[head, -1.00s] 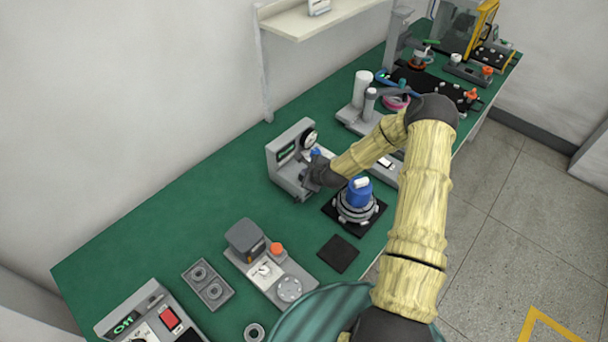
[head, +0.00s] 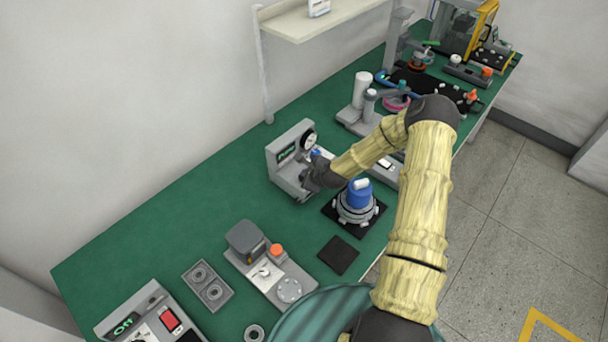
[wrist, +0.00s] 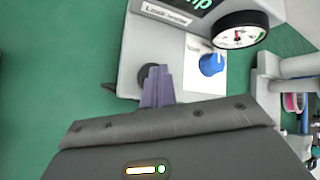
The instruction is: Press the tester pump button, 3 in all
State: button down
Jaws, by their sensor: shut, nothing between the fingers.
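The grey leak tester (head: 282,166) stands on the green bench, with a round gauge (wrist: 238,36), a dark display with green text (wrist: 190,4) and a blue knob (wrist: 212,63). A round dark grey button (wrist: 143,77), which looks like the pump button, sits on its pale face. My gripper (wrist: 157,72) is shut and empty, its purple fingertips over the right part of that button in the wrist view. I cannot tell if they touch it or if it is pressed in. In the head view my gripper (head: 306,178) is at the tester's front and hides the button.
A blue-topped hub motor (head: 359,198) stands on a black mat just right of the tester. A grey stand with a white cylinder (head: 362,90) is behind it. A unit with an orange knob (head: 276,250) is nearer. Bare bench lies left of the tester.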

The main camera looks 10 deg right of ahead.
jog(key=shift+r+p, duration=0.5)
jog(key=shift+r, duration=0.5)
notch_tip(320, 180, up, 5)
jog(key=p, duration=0.3)
dwell(2.4)
